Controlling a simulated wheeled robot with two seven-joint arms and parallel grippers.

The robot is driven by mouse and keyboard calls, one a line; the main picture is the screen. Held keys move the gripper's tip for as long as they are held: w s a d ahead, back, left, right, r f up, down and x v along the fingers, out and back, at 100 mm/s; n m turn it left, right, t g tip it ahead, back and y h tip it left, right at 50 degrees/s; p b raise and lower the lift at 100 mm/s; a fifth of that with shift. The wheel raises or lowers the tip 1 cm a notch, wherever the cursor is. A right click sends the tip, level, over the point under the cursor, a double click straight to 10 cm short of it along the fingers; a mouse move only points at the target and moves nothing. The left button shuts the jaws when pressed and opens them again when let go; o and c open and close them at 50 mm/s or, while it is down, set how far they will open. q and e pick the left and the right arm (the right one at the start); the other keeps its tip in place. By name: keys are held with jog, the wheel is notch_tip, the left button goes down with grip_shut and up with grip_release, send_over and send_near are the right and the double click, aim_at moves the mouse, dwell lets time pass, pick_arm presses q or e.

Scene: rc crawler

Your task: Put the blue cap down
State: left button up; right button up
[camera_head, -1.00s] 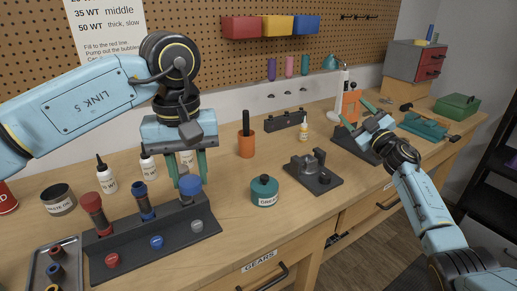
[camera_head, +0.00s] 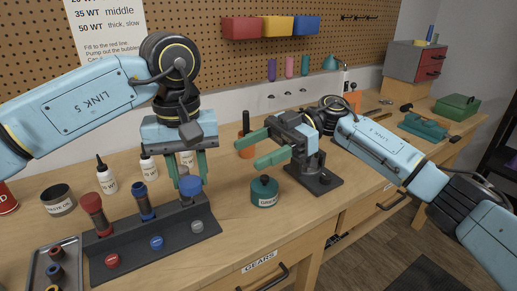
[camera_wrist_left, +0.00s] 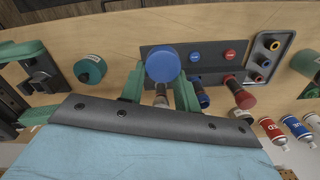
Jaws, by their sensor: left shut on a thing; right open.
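The blue cap (camera_head: 190,186) is between the fingertips of my left gripper (camera_head: 188,168), which is shut on it above the right end of the dark rack (camera_head: 128,262). In the left wrist view the cap (camera_wrist_left: 163,65) is a round blue disc between the two green fingers (camera_wrist_left: 160,88). A grey shaft (camera_wrist_left: 161,97) shows beside the cap there; I cannot tell whether they touch. My right gripper (camera_head: 262,148) is open and empty, pointing left above the bench behind the teal grease jar (camera_head: 264,191).
The rack holds a red-topped shock (camera_head: 95,212) and a blue one (camera_head: 145,202). A grey tray (camera_head: 36,264) with small rings lies left of it. White bottles (camera_head: 107,178) stand behind. A dark fixture (camera_head: 318,180) stands under my right arm. Bench between rack and jar is clear.

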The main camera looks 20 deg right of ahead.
aim_at(191, 185)
jog(key=x, duration=1.2)
jog(key=shift+f, duration=0.15)
jog(key=shift+s, duration=0.1)
jog(key=c, duration=0.7)
jog(key=o, duration=0.7)
jog(key=shift+d, duration=0.1)
